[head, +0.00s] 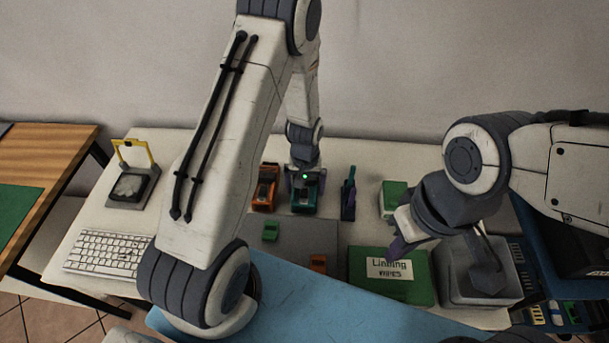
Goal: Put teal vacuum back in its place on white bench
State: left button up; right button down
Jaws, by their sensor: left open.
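A teal device with a lit green spot (306,197), which looks like the teal vacuum, stands on the white bench (345,150) toward the back. My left gripper (305,178) is open and right over its top. I cannot tell whether its fingers touch the device, as the gripper hides part of it. My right gripper (440,262) is at the right, its two fingers spread wide. One finger is above the green wipes box (370,287) and the other is over the grey bin (455,285). It looks empty.
An orange device (265,188) stands close left of the teal one, and a dark upright tool (348,195) to its right. A grey mat (325,238) with small green and orange blocks lies in front. A keyboard (105,253) and a yellow-handled stand (133,185) are at left.

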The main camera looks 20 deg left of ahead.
pick_arm(q)
notch_tip(320, 180, up, 11)
jog(key=b, duration=0.1)
jog(key=s+d+r+m, duration=0.5)
jog(key=s+d+r, duration=0.5)
jog(key=d, duration=0.1)
jog(key=s+d+r+m, duration=0.1)
jog(key=s+m, duration=0.1)
jog(key=s, duration=0.4)
jog(key=s+d+r+m+h, duration=0.1)
jog(key=s+r+m, duration=0.1)
jog(key=s, duration=0.4)
jog(key=shift+s+d+r+m, duration=0.15)
jog(key=shift+d+r+m, duration=0.15)
jog(key=shift+m, duration=0.5)
pick_arm(e)
jog(key=shift+f, duration=0.8)
